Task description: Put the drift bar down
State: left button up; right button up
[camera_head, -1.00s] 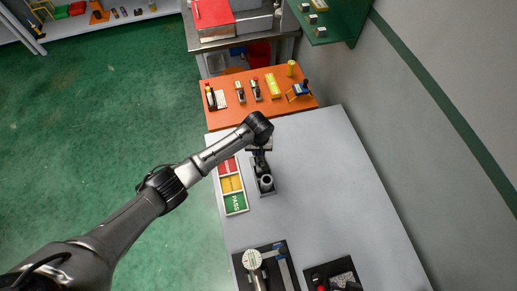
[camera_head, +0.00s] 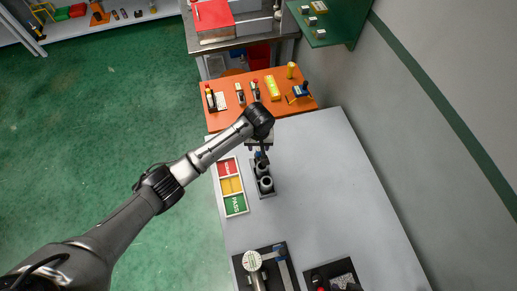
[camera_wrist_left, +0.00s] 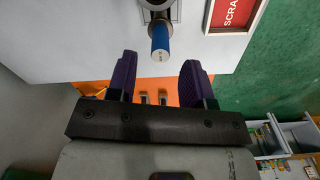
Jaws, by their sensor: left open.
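The drift bar, a short cylinder with a blue grip, shows in the left wrist view (camera_wrist_left: 160,42). Its far end meets a grey round part on a holder; how deep it sits is hidden. In the head view a bit of blue (camera_head: 259,156) shows just under my left gripper (camera_head: 259,149). The dark holder (camera_head: 256,192) has two round grey sockets. In the left wrist view the two purple fingers of my left gripper (camera_wrist_left: 158,78) are spread, with nothing between their tips. The bar is beyond the tips, apart from them. My right gripper is not in view.
A tray with red, yellow and green fields (camera_head: 224,200) lies left of the holder. Black fixtures (camera_head: 278,262) stand at the near table edge. The right of the grey table (camera_head: 330,190) is clear.

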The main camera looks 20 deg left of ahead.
pick_arm(q)
notch_tip(320, 180, up, 7)
jog(key=shift+f, duration=0.15)
jog(key=shift+s, duration=0.1)
jog(key=s+d+f+m+t+h, duration=0.15)
jog(key=s+f, duration=0.25)
jog(key=s, duration=0.4)
jog(key=s+d+f+m, duration=0.1)
jog(key=s+f+m, duration=0.25)
jog(key=s, duration=0.45)
jog(key=s+a+r, duration=0.1)
jog(key=s+a, duration=0.1)
jog(key=s, duration=0.4)
jog(key=s+a+r+m+t+y, duration=0.1)
jog(key=s+a, duration=0.2)
jog(key=s, duration=0.3)
jog(key=s+a+r+t, duration=0.1)
jog(key=s+a, duration=0.2)
jog(key=s, duration=0.2)
jog(key=shift+s+r, duration=0.2)
jog(key=shift+s, duration=0.2)
